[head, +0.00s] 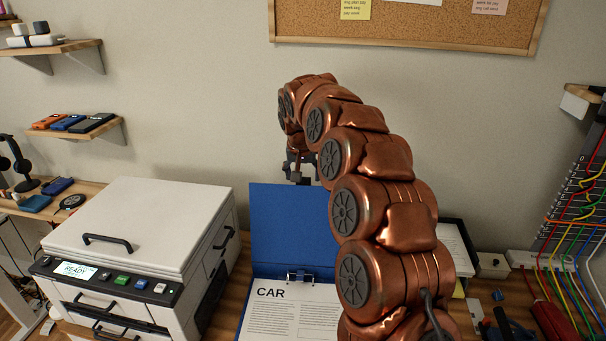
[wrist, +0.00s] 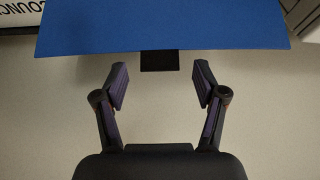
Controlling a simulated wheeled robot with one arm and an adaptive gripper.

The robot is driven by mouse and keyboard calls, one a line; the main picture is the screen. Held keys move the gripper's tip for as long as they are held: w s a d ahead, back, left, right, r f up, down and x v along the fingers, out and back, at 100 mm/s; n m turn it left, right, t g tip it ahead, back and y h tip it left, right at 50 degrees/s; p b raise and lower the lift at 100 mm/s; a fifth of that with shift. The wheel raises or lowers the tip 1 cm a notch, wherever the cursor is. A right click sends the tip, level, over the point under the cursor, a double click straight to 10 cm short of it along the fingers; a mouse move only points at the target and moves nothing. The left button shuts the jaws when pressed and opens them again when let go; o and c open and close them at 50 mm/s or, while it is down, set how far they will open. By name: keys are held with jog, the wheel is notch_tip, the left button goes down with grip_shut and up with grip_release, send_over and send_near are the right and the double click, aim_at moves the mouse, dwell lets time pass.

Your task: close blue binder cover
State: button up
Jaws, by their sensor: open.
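The blue binder is open on the desk. Its blue cover (head: 285,222) stands raised behind the pages, and a printed sheet headed CAR (head: 283,318) lies by the metal ring clip (head: 300,276). My gripper (head: 298,181) is at the cover's top edge, pointing down. In the wrist view the blue cover (wrist: 165,25) spans the top of the picture, ahead of my open, empty fingers (wrist: 160,85). A small dark piece shows just below the cover's edge between the fingers. I cannot tell whether the fingers touch the cover. My arm hides the binder's right side.
A white printer (head: 140,225) stands close on the left of the binder. A black tray with papers (head: 455,250) is on the right, partly behind my arm. A rack of coloured cables (head: 580,200) is at far right. The wall with a corkboard (head: 410,22) is behind.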

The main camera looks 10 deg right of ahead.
jog(key=shift+x, duration=1)
grip_shut()
